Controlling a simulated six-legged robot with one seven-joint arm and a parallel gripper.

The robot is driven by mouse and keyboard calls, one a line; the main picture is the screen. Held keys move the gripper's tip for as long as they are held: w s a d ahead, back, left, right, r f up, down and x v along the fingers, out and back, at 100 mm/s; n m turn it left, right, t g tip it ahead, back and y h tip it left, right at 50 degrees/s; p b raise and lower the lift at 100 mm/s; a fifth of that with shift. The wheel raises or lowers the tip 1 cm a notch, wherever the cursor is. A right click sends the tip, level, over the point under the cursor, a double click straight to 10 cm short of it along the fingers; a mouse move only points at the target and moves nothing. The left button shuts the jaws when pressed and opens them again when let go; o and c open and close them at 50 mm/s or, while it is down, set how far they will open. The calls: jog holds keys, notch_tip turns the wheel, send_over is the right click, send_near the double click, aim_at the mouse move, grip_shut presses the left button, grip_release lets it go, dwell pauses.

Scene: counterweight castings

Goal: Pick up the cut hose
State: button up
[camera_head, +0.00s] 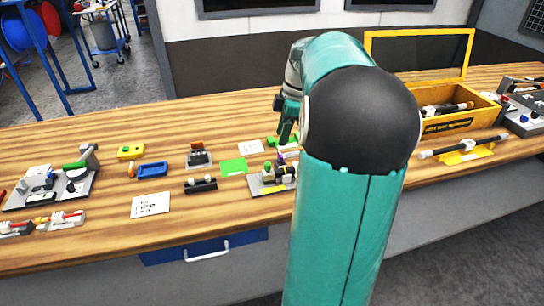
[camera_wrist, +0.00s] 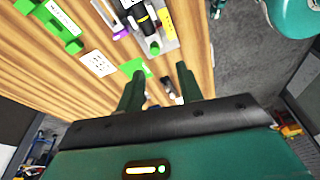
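I cannot tell for sure which thing is the cut hose. A dark, short cylinder-like piece (camera_head: 201,185) lies on the wooden bench, left of the green card. A grey fixture plate (camera_head: 258,187) carries black and green parts. In the wrist view a black rod-like piece with a yellow band (camera_wrist: 146,24) lies at this plate. My gripper (camera_head: 285,135) is above the bench near the plate, partly hidden behind my arm. In the wrist view my gripper (camera_wrist: 157,70) has its two fingers wide apart, with nothing held between them.
A green card (camera_head: 234,167) and white label cards (camera_head: 150,205) lie on the wooden bench (camera_head: 100,230). A yellow open box (camera_head: 462,122) and a rod on a yellow stand (camera_head: 465,157) are at right. A fixture with a green part (camera_head: 45,190) stands at left.

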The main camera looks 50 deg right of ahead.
jog(key=s+d+f+n+t+y, duration=0.1)
jog(key=s+d, duration=0.1)
jog(key=d, duration=0.3)
jog(key=s+d+f+n, duration=0.1)
jog(key=s+d+f, duration=0.15)
jog(key=d, duration=0.25)
jog(key=x, duration=1.2)
jog(key=shift+a+f, duration=0.3)
jog(key=shift+a, duration=0.05)
jog(key=c, duration=0.6)
